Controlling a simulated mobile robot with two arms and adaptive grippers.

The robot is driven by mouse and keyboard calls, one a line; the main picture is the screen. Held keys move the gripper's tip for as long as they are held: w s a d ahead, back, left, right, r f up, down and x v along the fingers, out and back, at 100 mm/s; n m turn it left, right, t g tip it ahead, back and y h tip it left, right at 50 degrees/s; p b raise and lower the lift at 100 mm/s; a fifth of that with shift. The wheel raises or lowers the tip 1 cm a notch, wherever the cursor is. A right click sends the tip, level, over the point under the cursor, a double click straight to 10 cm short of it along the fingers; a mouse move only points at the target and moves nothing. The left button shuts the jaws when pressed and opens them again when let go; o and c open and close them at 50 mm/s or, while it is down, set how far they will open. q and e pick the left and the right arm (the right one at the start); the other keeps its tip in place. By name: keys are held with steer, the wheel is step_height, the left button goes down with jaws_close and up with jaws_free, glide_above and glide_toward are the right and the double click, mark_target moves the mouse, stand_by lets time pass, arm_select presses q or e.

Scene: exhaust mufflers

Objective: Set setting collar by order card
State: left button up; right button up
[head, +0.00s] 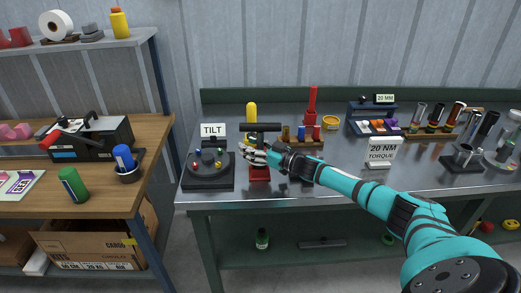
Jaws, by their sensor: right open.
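A card reading "20 NM TORQUE" (382,152) stands upright near the front of the steel bench (330,185). A tool with a black T-shaped handle (263,127) stands above a red base (260,173) near the bench's front edge. My right gripper (250,153) is open around or right beside the tool's shaft, just below the handle; whether it touches cannot be told. The setting collar cannot be made out; the gripper covers the middle of the tool. My left gripper is not in view.
A black turntable device (208,171) with a "TILT" card (213,130) stands close left of the gripper. Behind are a yellow-topped object (251,112) and a red tool (311,103). A rack of cylinders (436,121) is at right. The bench front right of the tool is clear beneath my arm.

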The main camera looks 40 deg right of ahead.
steer(key=v, duration=1.1)
steer(key=shift+s+d, duration=0.2)
steer(key=shift+s, duration=0.1)
